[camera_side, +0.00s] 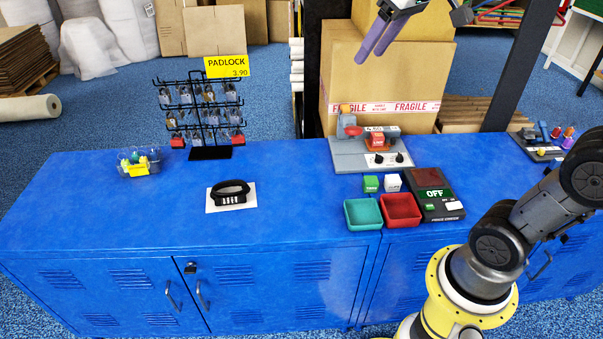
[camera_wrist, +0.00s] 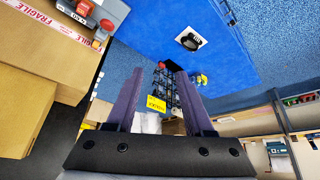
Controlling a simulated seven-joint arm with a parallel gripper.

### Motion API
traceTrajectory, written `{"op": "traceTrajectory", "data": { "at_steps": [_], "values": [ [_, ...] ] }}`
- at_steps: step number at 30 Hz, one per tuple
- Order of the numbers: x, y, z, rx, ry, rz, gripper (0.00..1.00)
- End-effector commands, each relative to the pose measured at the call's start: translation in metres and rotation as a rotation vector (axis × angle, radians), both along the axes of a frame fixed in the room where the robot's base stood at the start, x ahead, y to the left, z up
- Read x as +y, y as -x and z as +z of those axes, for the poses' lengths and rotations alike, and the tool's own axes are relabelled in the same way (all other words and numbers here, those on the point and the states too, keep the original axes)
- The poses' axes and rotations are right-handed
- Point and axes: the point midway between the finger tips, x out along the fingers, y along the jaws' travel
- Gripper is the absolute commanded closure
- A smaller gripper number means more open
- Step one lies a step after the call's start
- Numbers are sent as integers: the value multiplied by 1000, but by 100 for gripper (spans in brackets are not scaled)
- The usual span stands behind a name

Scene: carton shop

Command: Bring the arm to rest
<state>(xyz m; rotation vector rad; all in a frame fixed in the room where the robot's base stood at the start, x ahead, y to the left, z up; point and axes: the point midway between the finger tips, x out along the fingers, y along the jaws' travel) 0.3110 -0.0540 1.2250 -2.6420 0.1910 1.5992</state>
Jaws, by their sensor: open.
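My gripper (camera_side: 371,53) is raised above the back edge of the blue cabinet top, in front of the stacked cartons, at the top of the side view. Its two purple fingers point down and to the left. In the wrist view my gripper (camera_wrist: 157,74) shows its fingers well apart with nothing between them. It touches nothing that I can see. The upper part of my arm is cut off by the top of the side view.
The blue cabinet top (camera_side: 290,180) holds a padlock rack (camera_side: 197,110), a black combination lock (camera_side: 230,193) on a white card, a teal tray (camera_side: 363,214), a red tray (camera_side: 401,210) and a grey device (camera_side: 372,150). Cartons (camera_side: 375,75) stand behind. The top's left front is clear.

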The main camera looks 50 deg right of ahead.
Motion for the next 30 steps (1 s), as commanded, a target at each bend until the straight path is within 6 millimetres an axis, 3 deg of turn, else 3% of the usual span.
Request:
{"op": "traceTrajectory", "data": {
  "at_steps": [1,6,12,18,30],
  "values": [
    [13,21,-5,-14,2,30,48],
    [43,84,-39,-48,-2,108,48],
    [55,137,-99,-40,-12,150,48],
    [55,151,-136,9,-21,137,48],
    [54,147,-133,-9,-22,130,48]
  ]
}}
